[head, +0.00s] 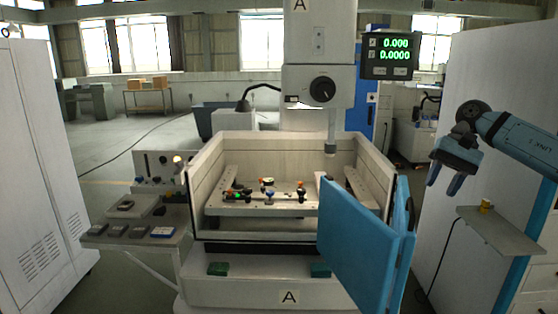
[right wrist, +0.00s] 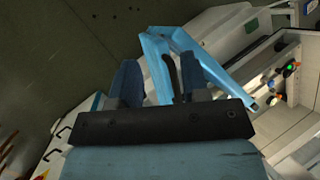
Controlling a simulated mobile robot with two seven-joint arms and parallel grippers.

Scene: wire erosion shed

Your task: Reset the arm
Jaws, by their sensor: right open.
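My right gripper (head: 445,184) hangs at the right in the head view, at the end of my blue right arm (head: 515,140). Its fingers are apart, point down and hold nothing. It is in the air to the right of the machine's open blue door (head: 355,240), apart from it. In the right wrist view the gripper's two fingers (right wrist: 155,82) show spread, with the blue door (right wrist: 205,62) beyond them. My left gripper is in neither view.
The machine tank (head: 207,165) stands open, with fixtures and small coloured parts on its table. A side table (head: 130,243) with small blocks is at left. A wall shelf (head: 500,232) bearing a yellow item (head: 486,205) is below my right arm. A grey cabinet (head: 40,170) stands far left.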

